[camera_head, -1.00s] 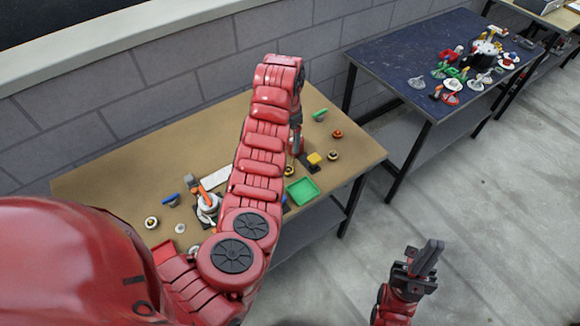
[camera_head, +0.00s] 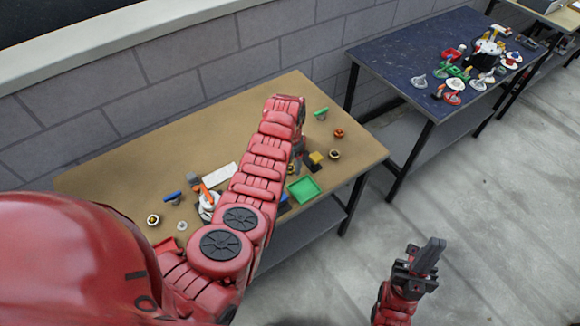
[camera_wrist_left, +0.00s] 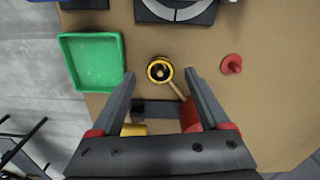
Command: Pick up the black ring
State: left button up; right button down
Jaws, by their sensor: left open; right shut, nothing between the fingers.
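My right gripper (camera_head: 429,257) is shut and empty, in front of the table over the floor.
A green tray (camera_wrist_left: 93,62) lies beside the ring, and a red knob (camera_wrist_left: 231,64) on the other side. A yellow block (camera_head: 316,157) and another round ring-like part (camera_head: 335,154) are nearby. A blue table (camera_head: 400,60) with several parts stands at the back right.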

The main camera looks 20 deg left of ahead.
pick_arm(q)
jog(key=shift+f, duration=0.9)
grip_shut()
